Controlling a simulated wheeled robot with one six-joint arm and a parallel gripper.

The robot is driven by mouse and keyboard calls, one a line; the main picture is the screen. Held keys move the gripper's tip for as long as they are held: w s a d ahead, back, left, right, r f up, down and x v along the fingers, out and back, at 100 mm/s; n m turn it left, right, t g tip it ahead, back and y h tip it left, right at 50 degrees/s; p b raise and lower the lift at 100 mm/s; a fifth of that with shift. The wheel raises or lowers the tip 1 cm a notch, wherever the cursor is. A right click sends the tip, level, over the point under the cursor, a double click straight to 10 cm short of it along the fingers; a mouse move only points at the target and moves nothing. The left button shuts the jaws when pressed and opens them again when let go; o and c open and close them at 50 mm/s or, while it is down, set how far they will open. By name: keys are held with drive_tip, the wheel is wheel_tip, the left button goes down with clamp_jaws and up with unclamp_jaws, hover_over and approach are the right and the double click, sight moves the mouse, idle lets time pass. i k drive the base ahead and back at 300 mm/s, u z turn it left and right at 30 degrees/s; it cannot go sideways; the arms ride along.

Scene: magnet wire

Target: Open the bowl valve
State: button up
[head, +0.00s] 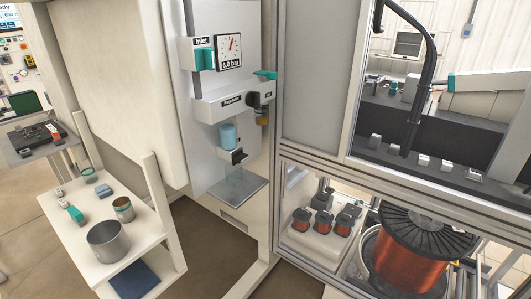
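A light-blue bowl (229,134) hangs under the white block labelled "Regulator" (226,105) on a pale panel. A small dark fitting (237,156) sits just below the bowl; it may be the bowl valve, but its setting is too small to tell. Another teal handle (265,75) lies about level to the upper right of the block, above a dark round knob (253,103). My gripper is not in this view.
A gauge (229,52) reads "6.0 bar" beside the "Inlet" teal handle (209,58). A framed enclosure (275,120) stands close on the right. A white cart (128,235) with a grey pot (108,242) stands at left.

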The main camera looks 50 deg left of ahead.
sight(238, 156)
drive_tip(key=u, duration=0.3)
drive_tip(key=i, duration=0.6)
drive_tip(key=u, duration=1.05)
drive_tip(key=i, duration=0.35)
drive_tip(key=u, duration=0.35)
